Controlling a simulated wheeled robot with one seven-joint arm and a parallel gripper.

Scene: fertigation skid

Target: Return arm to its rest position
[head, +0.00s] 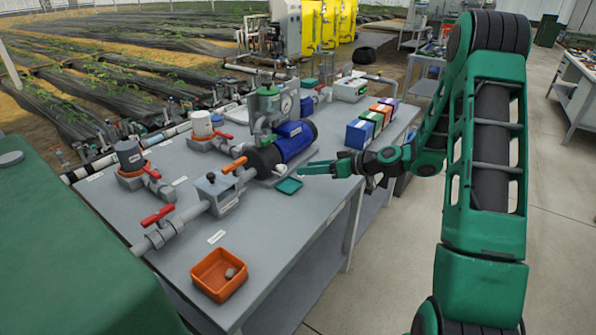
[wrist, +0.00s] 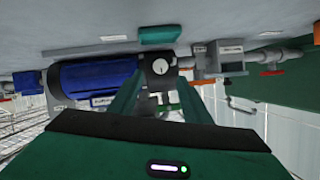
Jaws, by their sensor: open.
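My green arm reaches down the right side of the head view and over the bench's right edge. My gripper (head: 305,169) is open and empty, its fingers pointing left above the bench near the blue pump motor (head: 288,140). In the wrist view my gripper's two green fingers (wrist: 158,100) stand apart with nothing clearly held between them. The blue motor also shows beyond them in the wrist view (wrist: 95,75). A small green tray (head: 289,186) lies on the bench just below the gripper.
Several coloured boxes (head: 360,133) stand close behind my wrist. Open floor (head: 400,270) lies right of the bench.

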